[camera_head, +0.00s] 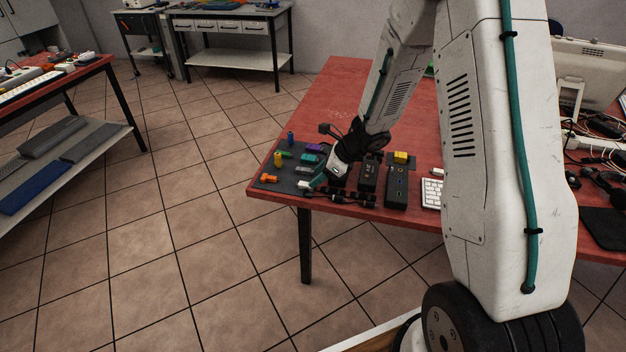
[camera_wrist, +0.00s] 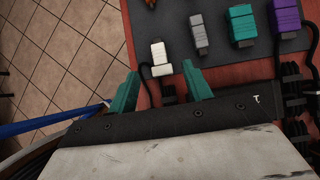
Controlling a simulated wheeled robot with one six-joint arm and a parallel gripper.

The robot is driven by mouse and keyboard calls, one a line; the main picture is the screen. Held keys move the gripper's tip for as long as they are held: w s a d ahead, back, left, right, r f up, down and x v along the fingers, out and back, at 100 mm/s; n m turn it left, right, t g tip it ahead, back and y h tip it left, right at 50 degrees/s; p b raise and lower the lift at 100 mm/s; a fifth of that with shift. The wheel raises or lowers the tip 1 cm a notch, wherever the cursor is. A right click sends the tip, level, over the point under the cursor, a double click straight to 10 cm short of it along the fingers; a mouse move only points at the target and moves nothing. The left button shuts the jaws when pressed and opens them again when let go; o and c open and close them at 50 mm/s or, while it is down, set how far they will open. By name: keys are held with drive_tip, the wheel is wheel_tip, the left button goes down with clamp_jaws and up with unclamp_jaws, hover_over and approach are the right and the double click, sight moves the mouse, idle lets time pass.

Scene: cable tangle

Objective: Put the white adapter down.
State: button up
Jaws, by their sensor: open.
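The white adapter (camera_wrist: 162,58) lies at the edge of the dark mat (camera_wrist: 222,58) in the wrist view, its narrower end away from my gripper. It also shows in the head view (camera_head: 303,185) near the table's front left corner. My gripper (camera_wrist: 160,70) is open, with a teal finger on either side of the adapter's near end and a gap to each.
Grey (camera_wrist: 198,33), teal (camera_wrist: 241,25) and purple (camera_wrist: 287,15) adapters line the mat right of the white one. An orange piece (camera_head: 268,178) lies by the table's left edge.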

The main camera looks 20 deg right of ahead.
drive_tip(key=d+r+m+t+h, duration=0.2)
drive_tip(key=d+r+m, duration=0.25)
drive_tip(key=r, duration=0.45)
drive_tip(key=d+r+m+t+h, duration=0.25)
drive_tip(key=r+m, duration=0.35)
drive_tip(key=r, duration=0.3)
drive_tip(key=s+d+r+m+h, duration=0.5)
drive_tip(key=s+r+m, duration=0.4)
drive_tip(key=m, duration=0.6)
drive_tip(key=s+a+m+g+y, duration=0.1)
drive_tip(key=s+a+m+g, duration=0.1)
drive_tip(key=s+a+m, duration=0.2)
drive_tip(key=s+a+m+g+y, duration=0.1)
drive_tip(key=s+a+m+g, duration=0.2)
drive_tip(key=s+m, duration=0.7)
drive_tip(key=s+a+r+m+g+y, duration=0.1)
drive_tip(key=s+a+m, duration=0.4)
drive_tip(key=s, duration=0.7)
drive_tip(key=shift+s+a+m+g, duration=0.35)
drive_tip(key=shift+m+g, duration=0.5)
drive_tip(key=shift+m, duration=0.3)
drive_tip(key=shift+y, duration=0.25)
